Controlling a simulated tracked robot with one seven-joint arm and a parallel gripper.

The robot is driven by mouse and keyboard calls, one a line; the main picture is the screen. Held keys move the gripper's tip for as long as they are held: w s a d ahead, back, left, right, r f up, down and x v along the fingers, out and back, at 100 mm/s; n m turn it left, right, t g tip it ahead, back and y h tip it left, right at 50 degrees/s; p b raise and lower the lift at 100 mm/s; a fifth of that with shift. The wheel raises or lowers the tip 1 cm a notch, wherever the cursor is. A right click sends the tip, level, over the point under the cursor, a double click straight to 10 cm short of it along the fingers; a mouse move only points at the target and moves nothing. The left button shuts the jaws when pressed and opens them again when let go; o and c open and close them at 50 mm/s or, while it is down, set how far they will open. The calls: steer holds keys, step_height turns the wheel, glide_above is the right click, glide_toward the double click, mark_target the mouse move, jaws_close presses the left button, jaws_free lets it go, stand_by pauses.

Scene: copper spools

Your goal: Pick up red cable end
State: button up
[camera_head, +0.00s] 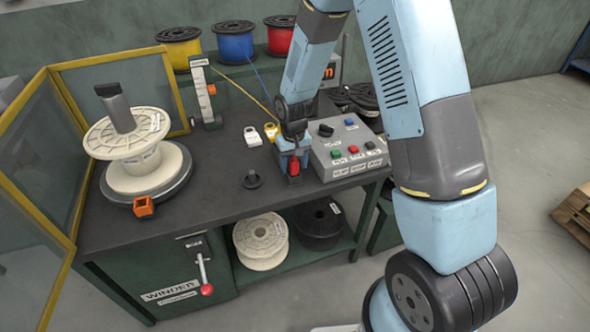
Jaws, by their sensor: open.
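My gripper (288,158) points down over the bench between the yellow cable end and the grey control box. Its jaws are open. A small red piece (293,168), which looks like the red cable end, shows at the front of the fingertips. I cannot tell whether it lies between the fingers or just in front of them. The red spool (281,36) stands on the back rack, partly hidden by my arm. Any red cable from it is hidden behind the arm.
A yellow cable end (271,132) and a white holder (252,136) sit left of my gripper. The control box (346,146) stands close on the right. A black knob (252,180) is front left. The winder with a white spool (134,137) fills the bench's left side.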

steer(key=shift+f, duration=0.6)
jaws_close()
